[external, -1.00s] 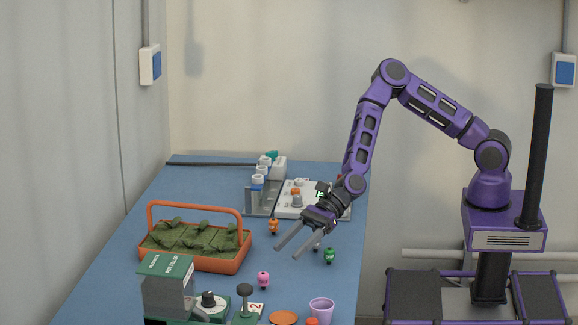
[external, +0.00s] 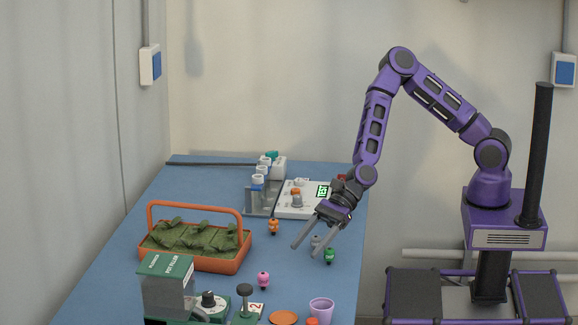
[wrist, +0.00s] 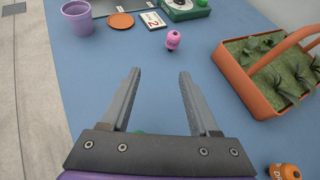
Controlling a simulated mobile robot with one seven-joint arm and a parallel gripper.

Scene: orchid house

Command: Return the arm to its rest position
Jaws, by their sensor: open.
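My gripper (external: 309,250) is open and empty, held above the right side of the blue table (external: 215,195). In the wrist view its two fingers (wrist: 160,75) stand wide apart with only bare blue surface between them.
An orange basket of plants (external: 236,262) stands at the left. A white device with a green screen (external: 294,211) and a rack of bottles (external: 258,200) are behind. A pink bottle (external: 263,280), pot filler (external: 168,290), purple cup (external: 321,309) and orange saucer (external: 284,317) are in front.

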